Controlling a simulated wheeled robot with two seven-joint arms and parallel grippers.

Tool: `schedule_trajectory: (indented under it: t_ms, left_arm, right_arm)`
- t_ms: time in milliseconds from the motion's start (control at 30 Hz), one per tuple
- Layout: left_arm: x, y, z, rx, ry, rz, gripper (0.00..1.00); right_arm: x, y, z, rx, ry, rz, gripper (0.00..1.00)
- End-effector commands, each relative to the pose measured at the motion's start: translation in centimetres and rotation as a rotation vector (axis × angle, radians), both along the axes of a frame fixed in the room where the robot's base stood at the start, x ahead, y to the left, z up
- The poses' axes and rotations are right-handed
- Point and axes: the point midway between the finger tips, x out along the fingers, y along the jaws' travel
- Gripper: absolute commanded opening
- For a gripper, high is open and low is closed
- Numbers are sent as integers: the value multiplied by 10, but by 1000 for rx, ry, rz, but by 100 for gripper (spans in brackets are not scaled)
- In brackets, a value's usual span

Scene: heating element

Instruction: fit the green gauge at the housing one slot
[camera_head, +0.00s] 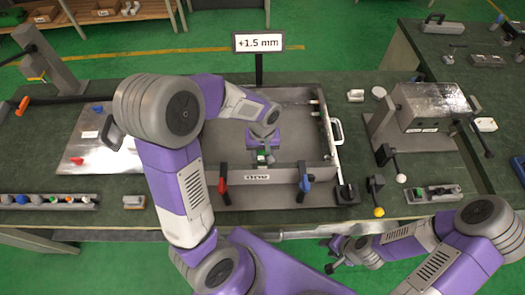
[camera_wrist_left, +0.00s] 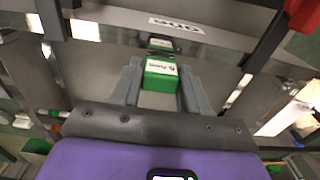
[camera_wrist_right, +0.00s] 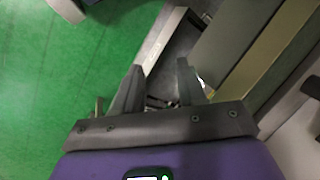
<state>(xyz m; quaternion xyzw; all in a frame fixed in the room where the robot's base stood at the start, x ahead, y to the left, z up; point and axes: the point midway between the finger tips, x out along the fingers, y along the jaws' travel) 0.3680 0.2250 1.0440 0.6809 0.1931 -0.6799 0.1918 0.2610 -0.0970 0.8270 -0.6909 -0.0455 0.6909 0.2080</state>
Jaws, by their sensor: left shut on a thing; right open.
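The green gauge (camera_head: 262,158) is a small green block; in the left wrist view it (camera_wrist_left: 160,72) shows a white lettered label. My left gripper (camera_wrist_left: 158,90) is shut on it, with a finger at each side. In the head view my left gripper (camera_head: 263,150) points down inside the grey metal housing (camera_head: 302,125), close behind its labelled front wall. The slot itself is not clearly visible, and I cannot tell whether the gauge touches the wall. My right gripper (camera_head: 343,250) is open and empty, low at the table's front edge; its fingers also show in the right wrist view (camera_wrist_right: 158,85).
A red clamp handle (camera_head: 222,185) and a blue one (camera_head: 305,183) stand at the front wall. A "+1.5 mm" sign (camera_head: 258,42) rises behind the housing. A metal box on a stand (camera_head: 430,107) is at the right. A rail of small parts (camera_head: 48,201) lies at the left.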

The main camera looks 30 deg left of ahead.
Motion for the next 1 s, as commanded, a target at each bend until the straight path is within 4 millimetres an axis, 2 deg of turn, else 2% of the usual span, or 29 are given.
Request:
schedule_trajectory:
  t_ms: [400, 433, 600, 867, 1000]
  left_arm:
    - [0, 0, -12, 0, 0, 0, 14]
    - [0, 0, -12, 0, 0, 0, 46]
    - [0, 0, -10, 0, 0, 0, 72]
    - [0, 0, -10, 0, 0, 0, 74]
    - [1, 0, -1, -1, -4, 0, 74]
  right_arm:
    - [0, 0, -10, 0, 0, 0, 40]
    - [0, 0, -10, 0, 0, 0, 40]
    - [0, 0, -9, 0, 0, 0, 40]
    - [0, 0, -9, 0, 0, 0, 40]
    - [0, 0, -7, 0, 0, 0, 40]
